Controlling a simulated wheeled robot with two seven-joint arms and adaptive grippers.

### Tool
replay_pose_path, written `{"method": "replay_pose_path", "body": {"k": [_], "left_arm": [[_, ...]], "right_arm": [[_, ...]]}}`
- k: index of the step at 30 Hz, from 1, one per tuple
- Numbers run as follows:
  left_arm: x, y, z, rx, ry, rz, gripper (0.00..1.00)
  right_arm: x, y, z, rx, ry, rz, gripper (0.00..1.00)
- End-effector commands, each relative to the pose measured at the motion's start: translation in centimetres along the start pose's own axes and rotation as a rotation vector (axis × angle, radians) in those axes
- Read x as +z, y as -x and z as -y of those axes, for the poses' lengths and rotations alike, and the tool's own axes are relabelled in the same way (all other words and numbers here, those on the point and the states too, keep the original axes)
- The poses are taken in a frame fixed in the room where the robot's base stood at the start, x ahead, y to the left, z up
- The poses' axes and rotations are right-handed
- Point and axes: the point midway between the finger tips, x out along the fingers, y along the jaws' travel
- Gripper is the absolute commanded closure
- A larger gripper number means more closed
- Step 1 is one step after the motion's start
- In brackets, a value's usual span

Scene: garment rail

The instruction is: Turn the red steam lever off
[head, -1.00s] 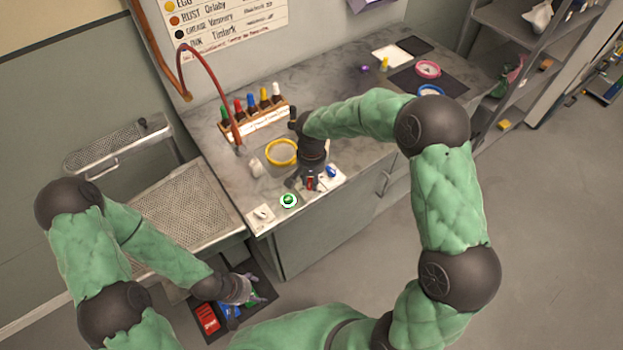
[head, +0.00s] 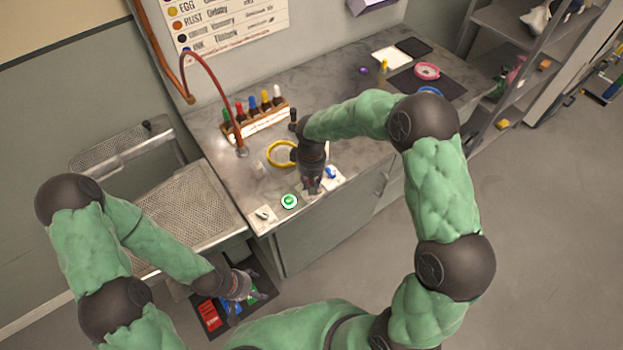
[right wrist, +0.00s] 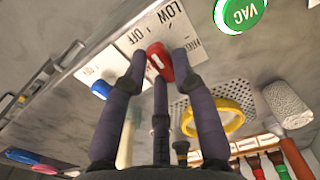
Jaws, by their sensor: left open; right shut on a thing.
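The red steam lever (right wrist: 158,60) shows in the right wrist view on a white plate (right wrist: 140,40) marked LOW and OFF. A white line marks its top. My right gripper (right wrist: 159,74) has its fingers around the lever and is shut on it. In the head view this gripper (head: 312,186) points down at the counter's front edge and hides the lever. I cannot tell exactly which mark the lever points to. My left gripper (head: 248,286) is open and empty, low at the left, above a dark mat with coloured items.
A green VAC button (head: 289,201) and a white knob (head: 263,214) lie left of the right gripper. A blue knob (head: 331,172) is close on its right. A yellow ring (head: 281,153) and a rack of bottles (head: 258,122) stand behind.

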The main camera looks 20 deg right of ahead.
Motion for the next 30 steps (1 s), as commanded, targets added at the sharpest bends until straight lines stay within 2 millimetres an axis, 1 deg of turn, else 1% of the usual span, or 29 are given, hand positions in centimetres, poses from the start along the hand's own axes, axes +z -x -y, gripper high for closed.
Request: {"method": "replay_pose_path", "body": {"k": [6, 18, 19, 21, 30], "left_arm": [[0.01, 0.16, -0.06, 0.000, 0.000, 0.000, 0.30], [0.00, 0.16, -0.06, 0.000, 0.000, 0.000, 0.30], [0.00, 0.16, -0.06, 0.000, 0.000, 0.000, 0.30], [0.01, 0.16, -0.06, 0.000, 0.000, 0.000, 0.30], [0.00, 0.16, -0.06, 0.000, 0.000, 0.000, 0.30]], "right_arm": [[-0.01, -0.02, -0.01, 0.000, 0.037, 0.000, 1.00], [-0.02, -0.04, 0.00, 0.001, 0.044, 0.000, 1.00], [-0.02, -0.04, 0.00, 0.001, 0.044, 0.000, 0.64], [-0.02, -0.03, 0.00, 0.001, 0.043, 0.000, 0.48], [-0.03, 0.01, 0.00, 0.000, 0.042, 0.000, 0.48]]}}
